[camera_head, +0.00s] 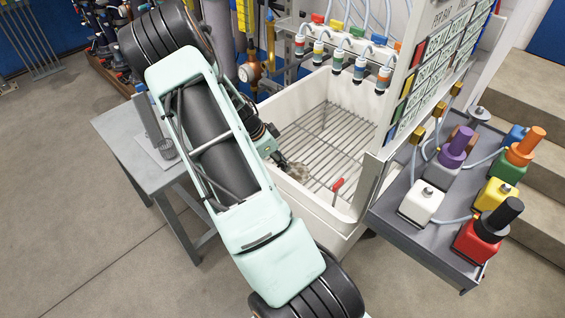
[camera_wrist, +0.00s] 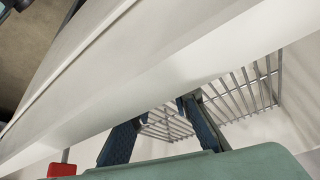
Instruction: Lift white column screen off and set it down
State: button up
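A white block with a grey knob (camera_head: 421,203) sits on the grey tray (camera_head: 405,232) at the right, joined to a pale hose. I cannot tell which part is its screen. My gripper (camera_head: 283,162) is over the white basin (camera_head: 352,215), well left of that block. A small pale brown thing (camera_head: 298,171) shows by its tip; I cannot tell what it is. In the wrist view my gripper (camera_wrist: 161,111) has its two dark blue fingers apart, with no held object visible between them. The basin's white rim (camera_wrist: 150,70) crosses that view.
The tray also bears purple, orange, yellow, red and black pieces. A labelled panel (camera_head: 436,62) stands between basin and tray. A grey table (camera_head: 128,138) with a grey cylinder (camera_head: 149,119) stands left.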

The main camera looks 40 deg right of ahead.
jog(key=v, duration=1.1)
jog(key=shift+r, duration=0.2)
jog(key=shift+w+a+r, duration=0.1)
jog(key=shift+w+a, duration=0.05)
